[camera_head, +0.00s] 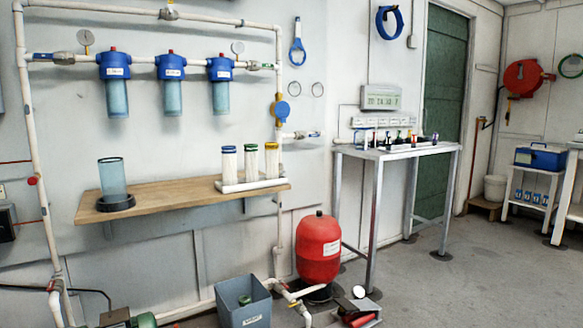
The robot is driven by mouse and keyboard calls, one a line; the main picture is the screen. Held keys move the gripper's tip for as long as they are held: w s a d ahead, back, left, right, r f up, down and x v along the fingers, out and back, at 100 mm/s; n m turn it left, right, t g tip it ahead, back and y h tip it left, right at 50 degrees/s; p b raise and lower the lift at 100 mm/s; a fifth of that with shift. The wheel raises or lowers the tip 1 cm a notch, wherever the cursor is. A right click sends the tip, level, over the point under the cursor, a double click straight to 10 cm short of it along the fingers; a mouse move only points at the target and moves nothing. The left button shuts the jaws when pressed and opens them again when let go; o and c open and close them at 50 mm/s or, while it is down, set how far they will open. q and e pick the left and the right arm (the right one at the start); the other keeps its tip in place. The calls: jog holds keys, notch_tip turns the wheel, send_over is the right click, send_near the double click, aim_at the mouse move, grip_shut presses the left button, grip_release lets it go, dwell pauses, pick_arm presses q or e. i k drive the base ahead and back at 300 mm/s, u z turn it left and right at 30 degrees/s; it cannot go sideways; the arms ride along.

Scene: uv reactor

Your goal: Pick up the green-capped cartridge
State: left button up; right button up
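The green-capped cartridge (251,164) is a white upright cylinder with a green band at its top. It stands on the wooden wall shelf in a low white tray (255,185). A blue-capped cartridge (229,166) stands to its left and a yellow-capped cartridge (271,163) to its right, with narrow gaps between. The three look alike apart from the cap colour. Neither of my grippers shows in the head view.
The wooden shelf (170,201) also holds a clear teal cup (112,178) in a dark ring at its left. Three blue filter housings hang on pipes above. A red tank (318,250) and grey bin (243,303) stand below. The shelf's middle is clear.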

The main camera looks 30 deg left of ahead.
aim_at(250, 162)
jog(key=u, duration=0.05)
jog(key=i, duration=1.9)
jog(key=u, duration=1.1)
jog(key=i, duration=1.15)
jog(key=u, duration=1.2)
